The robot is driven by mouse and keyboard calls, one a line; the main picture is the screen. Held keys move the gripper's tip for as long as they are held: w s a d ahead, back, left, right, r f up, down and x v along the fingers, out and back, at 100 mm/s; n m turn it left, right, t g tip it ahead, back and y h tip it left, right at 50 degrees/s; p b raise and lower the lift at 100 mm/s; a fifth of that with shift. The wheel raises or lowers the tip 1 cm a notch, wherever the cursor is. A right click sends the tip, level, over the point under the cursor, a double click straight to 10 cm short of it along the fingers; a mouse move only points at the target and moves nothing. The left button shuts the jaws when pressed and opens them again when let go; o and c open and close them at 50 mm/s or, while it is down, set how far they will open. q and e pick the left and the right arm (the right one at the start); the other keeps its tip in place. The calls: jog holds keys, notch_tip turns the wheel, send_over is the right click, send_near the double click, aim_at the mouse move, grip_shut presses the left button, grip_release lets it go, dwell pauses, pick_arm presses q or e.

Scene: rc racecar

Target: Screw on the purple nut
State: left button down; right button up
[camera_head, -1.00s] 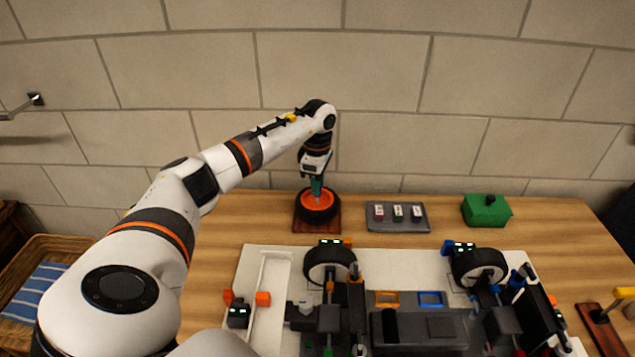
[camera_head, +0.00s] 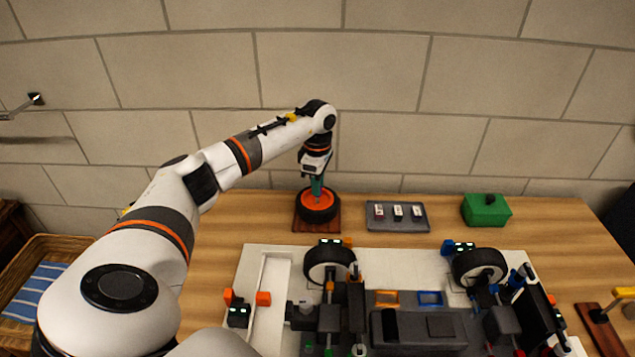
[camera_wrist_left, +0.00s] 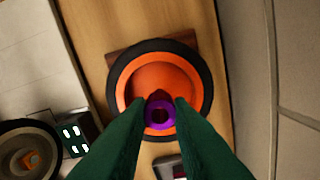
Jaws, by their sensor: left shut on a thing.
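The purple nut (camera_wrist_left: 159,114) is a ring between the green fingertips of my left gripper (camera_wrist_left: 159,106) in the left wrist view. The gripper is shut on it. Behind the nut is a wheel with a black tyre and orange hub (camera_wrist_left: 158,80). In the head view the left gripper (camera_head: 317,190) points down at this wheel (camera_head: 318,206), which lies flat on a small brown wooden base (camera_head: 300,224). The nut cannot be made out in the head view. I cannot tell whether the nut touches the hub. My right gripper is not in view.
The racecar chassis (camera_head: 400,325) with two mounted wheels (camera_head: 330,265) stands on a white board (camera_head: 390,254) in front. A grey tray (camera_head: 397,226) with several small blocks and a green box (camera_head: 486,210) stand to the right. A brick wall rises close behind.

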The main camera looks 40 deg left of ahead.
pick_arm(q)
jog(key=shift+f+b, duration=0.8)
jog(key=shift+f, duration=0.35)
jog(key=c, duration=1.2)
grip_release()
jog(key=shift+r, duration=0.15)
notch_tip(320, 180, up, 12)
